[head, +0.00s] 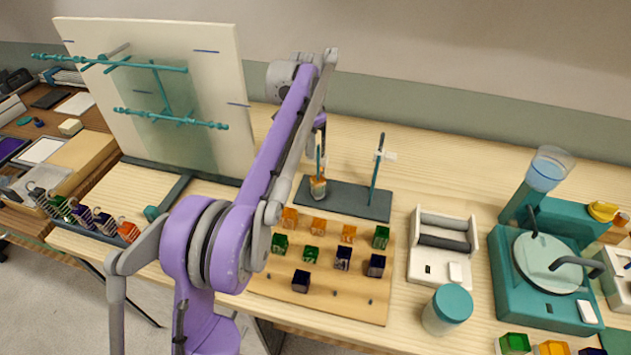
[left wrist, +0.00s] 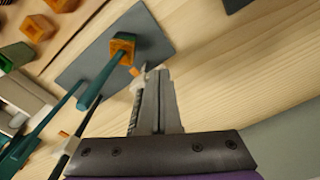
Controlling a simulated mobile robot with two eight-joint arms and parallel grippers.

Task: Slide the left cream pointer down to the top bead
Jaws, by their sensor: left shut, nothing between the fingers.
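The left teal rod (head: 318,162) stands on a dark base plate (head: 345,200), with an orange bead (head: 318,187) low on it. The rod and bead also show in the left wrist view, the bead (left wrist: 122,48) at its foot. The right teal rod (head: 376,170) carries a cream pointer (head: 387,155) near its upper part. In the left wrist view a cream pointer (left wrist: 138,83) with an orange tip lies beside my fingertips; I cannot tell whether they touch. My left gripper (left wrist: 156,72) is shut and empty. In the head view my arm partly hides the left rod's top.
A wooden board (head: 330,290) with several coloured cubes lies in front of the plate. A white cradle (head: 440,250), a teal-lidded jar (head: 447,308) and a teal machine (head: 540,275) stand to the right. A tall cream panel (head: 220,110) stands at left. Behind the rods the table is clear.

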